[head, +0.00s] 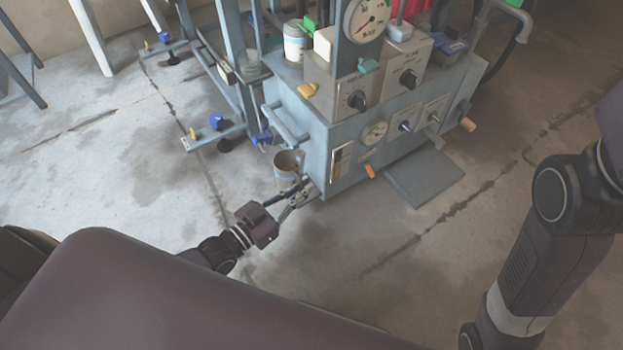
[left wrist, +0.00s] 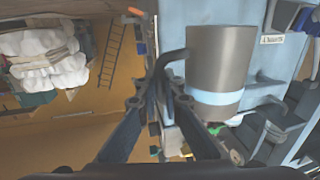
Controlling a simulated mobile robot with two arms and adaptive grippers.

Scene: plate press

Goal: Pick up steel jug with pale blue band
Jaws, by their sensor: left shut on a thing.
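The steel jug (head: 284,178) with a pale blue band stands out beside the left front corner of the blue-grey press unit, with its open top up. In the left wrist view the jug (left wrist: 222,62) is large, and its band and dark handle show clearly. My left gripper (head: 300,187) reaches it from the front. In the left wrist view, the fingers of the gripper (left wrist: 160,80) close on the handle. Whether the jug rests on something is hidden. My right gripper is out of the picture; only part of my right arm shows.
The press unit (head: 345,165) with dials, knobs and a gauge stands right behind the jug. A horizontal bar (head: 290,125) sticks out just above it. A grey plate (head: 424,177) lies at its right foot. The concrete floor (head: 120,185) to the left is mostly clear.

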